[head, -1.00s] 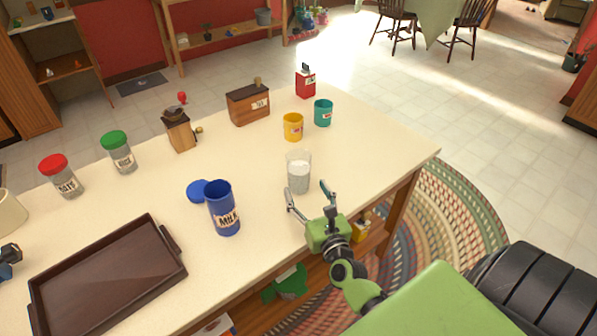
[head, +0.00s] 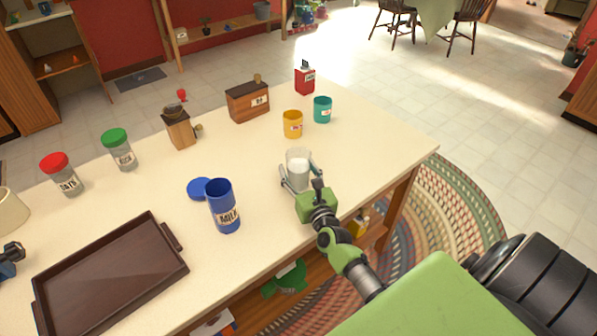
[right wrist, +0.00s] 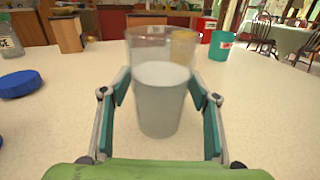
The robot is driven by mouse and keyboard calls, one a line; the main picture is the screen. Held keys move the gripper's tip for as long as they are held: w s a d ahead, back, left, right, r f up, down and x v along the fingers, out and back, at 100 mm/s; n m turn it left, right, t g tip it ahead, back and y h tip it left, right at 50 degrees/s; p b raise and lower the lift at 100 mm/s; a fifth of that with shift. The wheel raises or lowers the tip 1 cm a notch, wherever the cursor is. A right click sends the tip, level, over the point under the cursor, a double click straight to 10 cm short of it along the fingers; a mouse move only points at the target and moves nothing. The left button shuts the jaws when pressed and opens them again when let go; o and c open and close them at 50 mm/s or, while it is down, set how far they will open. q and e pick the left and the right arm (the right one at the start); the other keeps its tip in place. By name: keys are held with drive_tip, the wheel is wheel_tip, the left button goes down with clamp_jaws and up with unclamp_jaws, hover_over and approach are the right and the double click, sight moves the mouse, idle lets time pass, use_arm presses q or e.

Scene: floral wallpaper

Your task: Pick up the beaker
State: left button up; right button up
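The beaker (head: 298,168) is a clear glass with white contents, upright on the table. It also shows in the right wrist view (right wrist: 160,95), between my fingers. My right gripper (head: 299,181) is open around the beaker, with one finger on each side. In the right wrist view my right gripper (right wrist: 160,112) shows a gap between each finger and the glass.
A blue milk canister (head: 224,206) and its blue lid (head: 201,189) are left of the beaker. A yellow cup (head: 292,124) and a teal cup (head: 322,110) stand behind it. A brown tray (head: 60,308) lies at the front left. The table right of the beaker is clear.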

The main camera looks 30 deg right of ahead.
drive_tip(key=c, duration=0.9)
drive_tip(key=shift+r, duration=0.2)
